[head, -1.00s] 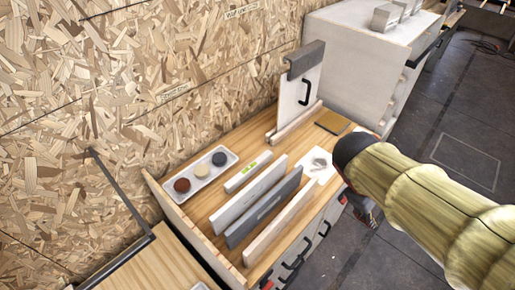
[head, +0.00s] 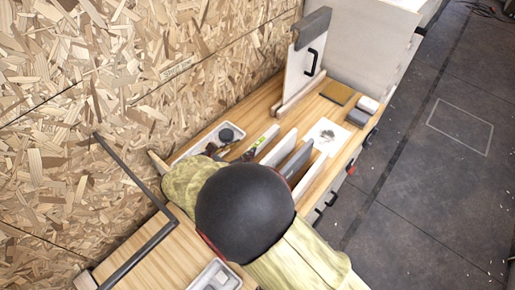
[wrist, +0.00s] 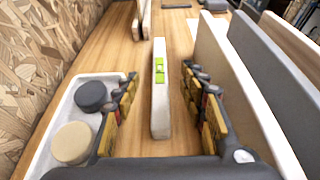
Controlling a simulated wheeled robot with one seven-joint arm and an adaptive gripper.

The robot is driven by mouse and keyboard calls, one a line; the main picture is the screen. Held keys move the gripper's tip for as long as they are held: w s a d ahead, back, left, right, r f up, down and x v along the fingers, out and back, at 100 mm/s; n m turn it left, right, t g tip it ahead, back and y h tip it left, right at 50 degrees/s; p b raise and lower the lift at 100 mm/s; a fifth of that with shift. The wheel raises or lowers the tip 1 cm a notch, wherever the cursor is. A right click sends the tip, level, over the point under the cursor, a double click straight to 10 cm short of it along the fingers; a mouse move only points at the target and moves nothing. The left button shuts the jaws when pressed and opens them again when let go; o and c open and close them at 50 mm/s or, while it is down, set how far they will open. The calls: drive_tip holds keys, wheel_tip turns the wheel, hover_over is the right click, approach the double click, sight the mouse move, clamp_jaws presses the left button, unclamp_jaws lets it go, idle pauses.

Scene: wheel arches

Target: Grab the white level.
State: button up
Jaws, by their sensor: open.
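The white level (wrist: 160,105) is a slim white bar with a green vial. In the wrist view it stands on the wooden bench top, running away from me. My gripper (wrist: 158,105) is open, with one finger on each side of the level's near part. Gaps show between the fingers and the bar on both sides. In the head view the level (head: 267,138) shows only at its far part; my arm hides the rest. My gripper (head: 236,150) is partly visible there beside it.
Left of the level is a white tray (wrist: 52,135) with a dark disc (wrist: 91,96) and a cream disc (wrist: 72,142), close to the left finger. Right of it stand a white panel (wrist: 225,75) and a grey panel (wrist: 270,75). Free bench lies ahead.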

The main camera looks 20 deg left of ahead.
drive_tip(key=f, duration=0.1)
drive_tip(key=f+b, duration=0.1)
drive_tip(key=shift+a+f+b, duration=0.2)
drive_tip(key=shift+f+b, duration=0.1)
drive_tip(key=shift+f, duration=0.05)
drive_tip(key=shift+w+d+f+b, duration=0.15)
drive_tip(key=shift+f+b, duration=0.1)
drive_tip(key=shift+b, duration=0.1)
drive_tip(key=b+x, duration=0.2)
drive_tip(key=x, duration=0.5)
drive_tip(key=shift+w, duration=0.35)
drive_tip(key=shift+c, duration=1)
clamp_jaws()
